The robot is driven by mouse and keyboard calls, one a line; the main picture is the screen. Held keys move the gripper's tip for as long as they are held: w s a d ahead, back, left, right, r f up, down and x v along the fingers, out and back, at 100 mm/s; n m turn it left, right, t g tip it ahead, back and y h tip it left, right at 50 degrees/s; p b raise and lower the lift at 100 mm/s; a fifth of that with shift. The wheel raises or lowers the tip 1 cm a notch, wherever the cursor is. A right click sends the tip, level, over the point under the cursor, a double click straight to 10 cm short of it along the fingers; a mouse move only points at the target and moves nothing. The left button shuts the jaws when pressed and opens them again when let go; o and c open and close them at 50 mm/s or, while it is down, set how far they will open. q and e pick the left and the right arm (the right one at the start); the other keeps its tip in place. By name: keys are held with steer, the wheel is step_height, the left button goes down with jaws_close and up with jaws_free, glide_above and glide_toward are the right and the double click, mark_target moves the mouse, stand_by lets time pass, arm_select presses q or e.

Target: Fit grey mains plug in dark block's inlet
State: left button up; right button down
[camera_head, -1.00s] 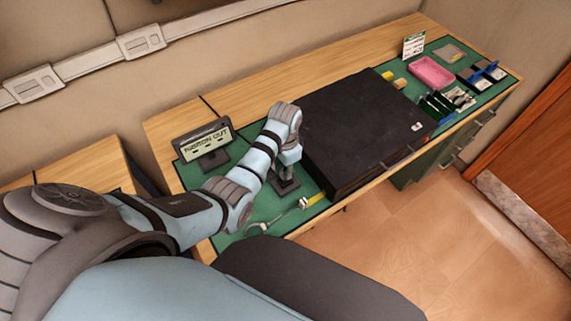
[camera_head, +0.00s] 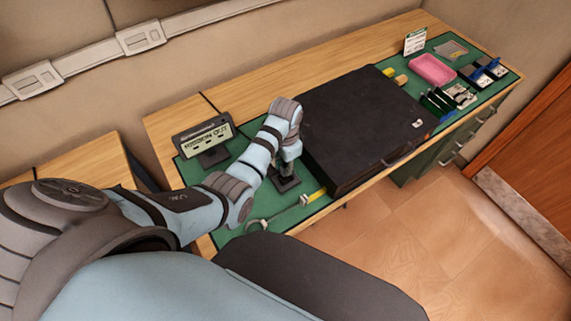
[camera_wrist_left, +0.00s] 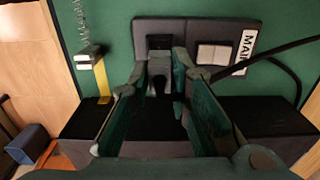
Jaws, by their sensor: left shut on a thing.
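The dark block (camera_wrist_left: 182,32) lies on the green mat in the left wrist view, with a label starting "MAI" and a pale switch. Its inlet (camera_wrist_left: 160,41) is a black socket just beyond my fingertips. My left gripper (camera_wrist_left: 161,66) is shut on the grey mains plug (camera_wrist_left: 158,65), which is mostly hidden between the fingers. The plug points towards the inlet; I cannot tell whether it touches or enters it. In the head view my left gripper (camera_head: 287,168) points down over the block (camera_head: 285,184). My right gripper is not in view.
A large black case (camera_head: 365,125) stands close to the right of the gripper. A display (camera_head: 205,140) stands behind left. A pale coiled cable (camera_head: 275,216) and yellow strip (camera_head: 318,194) lie in front. A black cable (camera_wrist_left: 285,66) arcs beside the block. A pink tray (camera_head: 433,70) sits far right.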

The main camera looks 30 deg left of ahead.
arm_select(q)
steer(key=shift+f, duration=0.15)
stand_by(0.4)
steer(key=shift+f, duration=0.35)
steer(key=shift+f+b, duration=0.85)
steer(key=shift+f, duration=0.2)
stand_by(0.7)
steer(key=shift+s+f, duration=0.1)
steer(key=shift+f, duration=0.1)
stand_by(1.1)
steer(key=o, duration=0.9)
steer(key=shift+o, duration=0.2)
steer(key=o, duration=0.3)
steer(key=shift+o, duration=0.2)
steer(key=shift+r+p, duration=0.65)
steer(key=shift+p, duration=0.25)
